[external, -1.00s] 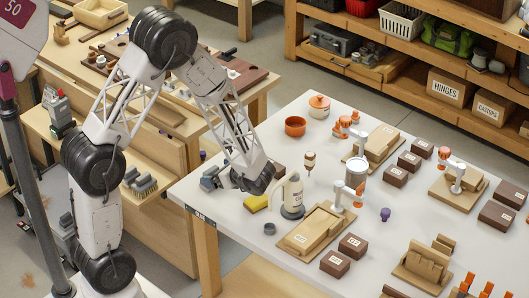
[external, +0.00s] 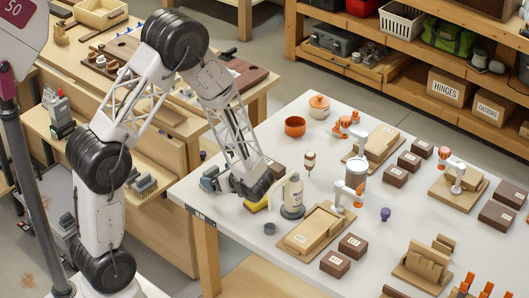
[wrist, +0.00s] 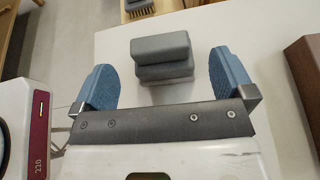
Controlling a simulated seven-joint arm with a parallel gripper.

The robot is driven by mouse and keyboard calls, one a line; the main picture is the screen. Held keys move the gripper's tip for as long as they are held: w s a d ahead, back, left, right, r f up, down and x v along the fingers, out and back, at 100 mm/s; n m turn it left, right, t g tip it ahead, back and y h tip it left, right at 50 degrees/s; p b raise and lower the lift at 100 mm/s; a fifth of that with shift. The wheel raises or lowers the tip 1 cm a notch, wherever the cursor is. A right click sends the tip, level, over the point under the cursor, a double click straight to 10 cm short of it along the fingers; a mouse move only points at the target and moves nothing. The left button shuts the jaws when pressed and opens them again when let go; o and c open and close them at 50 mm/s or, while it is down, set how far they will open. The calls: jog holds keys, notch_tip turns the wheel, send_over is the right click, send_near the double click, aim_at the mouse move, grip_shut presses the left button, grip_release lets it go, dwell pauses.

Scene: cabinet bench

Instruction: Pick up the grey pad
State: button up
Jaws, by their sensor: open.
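The grey pad (wrist: 162,57) is a stepped grey block on the white table in the wrist view. It lies between and a little beyond my two blue fingertips, with a gap on each side. My gripper (wrist: 162,80) is open and empty, facing the pad. In the external view my gripper (external: 228,186) is low over the table's left corner.
A brown block (wrist: 308,75) is at the right in the wrist view. The white table's edge (external: 199,216) is close by on the left.

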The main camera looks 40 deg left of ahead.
aim_at(208, 172)
jog(key=shift+a+f, duration=0.15)
jog(key=shift+a, duration=0.25)
jog(key=shift+a, duration=0.1)
jog(key=shift+x, duration=2.5)
jog(key=shift+w, duration=0.1)
jog(key=c, duration=1)
jog(key=shift+o, duration=0.2)
jog(key=shift+r, duration=1.2)
jog(key=shift+s+r, duration=0.5)
jog(key=shift+r, duration=0.15)
jog(key=s+d+r, duration=0.1)
jog(key=s+d, duration=0.2)
jog(key=s, duration=1.1)
jog(key=shift+s, duration=0.35)
